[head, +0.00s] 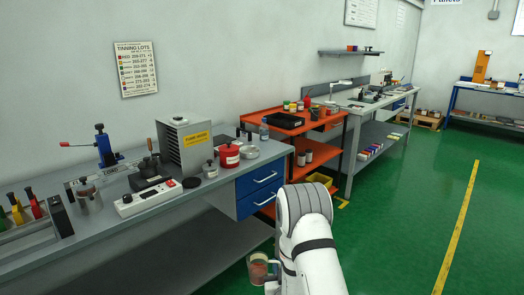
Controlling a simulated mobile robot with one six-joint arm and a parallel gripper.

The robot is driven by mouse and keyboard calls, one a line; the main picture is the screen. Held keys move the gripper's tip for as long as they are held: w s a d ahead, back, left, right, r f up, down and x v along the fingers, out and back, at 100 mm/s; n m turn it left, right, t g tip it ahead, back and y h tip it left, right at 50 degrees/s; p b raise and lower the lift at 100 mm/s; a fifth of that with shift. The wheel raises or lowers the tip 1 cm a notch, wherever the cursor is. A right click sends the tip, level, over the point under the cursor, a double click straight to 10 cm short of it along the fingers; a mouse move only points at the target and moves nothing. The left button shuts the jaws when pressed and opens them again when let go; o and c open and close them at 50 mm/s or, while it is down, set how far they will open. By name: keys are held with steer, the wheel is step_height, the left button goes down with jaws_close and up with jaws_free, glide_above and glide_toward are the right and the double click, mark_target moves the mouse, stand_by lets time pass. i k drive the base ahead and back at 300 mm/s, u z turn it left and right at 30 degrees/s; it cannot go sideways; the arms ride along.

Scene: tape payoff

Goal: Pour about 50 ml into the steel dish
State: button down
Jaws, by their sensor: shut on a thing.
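My gripper (271,287) is low at the bottom of the head view, partly hidden by my own white arm. It is shut on a clear container (258,266) that has something reddish-brown in its lower part. The container looks roughly upright, in front of the bench and below its top. A shallow round steel dish (250,153) sits on the right end of the grey bench, beside a red lidded pot. The dish is well above and behind my gripper in the picture, apart from it. Its inside is too small to read.
Green floor (420,220) is open at right.

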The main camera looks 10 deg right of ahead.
mark_target(247, 152)
steer(key=z, duration=0.35)
steer(key=i, duration=1.6)
steer(key=z, duration=0.1)
